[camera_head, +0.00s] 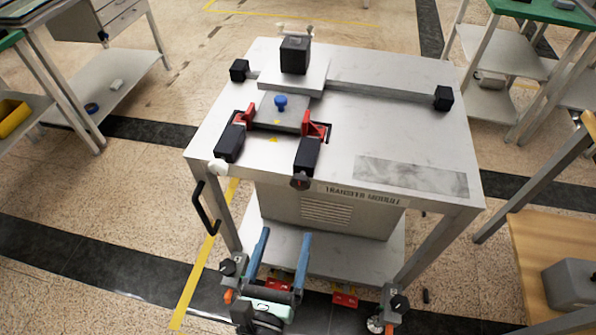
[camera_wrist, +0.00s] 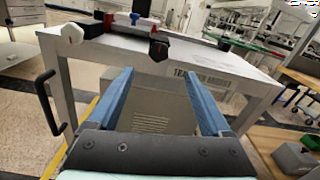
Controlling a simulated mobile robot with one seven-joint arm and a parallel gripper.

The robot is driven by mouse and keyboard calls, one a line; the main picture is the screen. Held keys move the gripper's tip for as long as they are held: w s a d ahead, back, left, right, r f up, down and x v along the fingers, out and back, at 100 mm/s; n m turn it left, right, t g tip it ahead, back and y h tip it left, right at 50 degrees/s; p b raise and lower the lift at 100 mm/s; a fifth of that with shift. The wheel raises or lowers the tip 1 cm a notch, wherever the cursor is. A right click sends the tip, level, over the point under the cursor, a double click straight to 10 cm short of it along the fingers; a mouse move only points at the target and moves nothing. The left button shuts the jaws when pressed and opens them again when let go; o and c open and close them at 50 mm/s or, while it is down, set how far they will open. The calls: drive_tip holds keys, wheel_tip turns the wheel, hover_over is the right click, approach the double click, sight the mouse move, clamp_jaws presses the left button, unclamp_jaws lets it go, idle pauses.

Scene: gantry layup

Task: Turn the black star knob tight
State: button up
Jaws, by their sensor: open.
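A dark knob (camera_head: 300,181), which appears to be the black star knob, sits on the front edge of the white transfer module table (camera_head: 410,140). In the wrist view the dark knob (camera_wrist: 158,51) is just beyond and above the fingertips, near the middle; its lobes are hard to make out. My gripper (camera_head: 283,234) is open and empty, with two blue fingers spread apart. It is in front of the table and below the knob in the head view. The wrist view shows the gripper (camera_wrist: 158,71) with a clear gap between its fingers and not touching the knob.
A white knob (camera_head: 219,167) sits left of the dark one on the same edge. A black handle (camera_head: 204,210) sticks out at the table's left. Red clamps (camera_head: 315,126) and a blue ball knob (camera_head: 281,102) are on top. A wooden bench (camera_head: 545,260) stands right.

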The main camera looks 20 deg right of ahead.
sight(299, 186)
drive_tip(key=shift+n, duration=0.4)
drive_tip(key=x, duration=1.2)
drive_tip(key=shift+w+d+f, duration=0.1)
drive_tip(key=shift+w+f, duration=0.05)
drive_tip(key=shift+f, duration=0.05)
clamp_jaws()
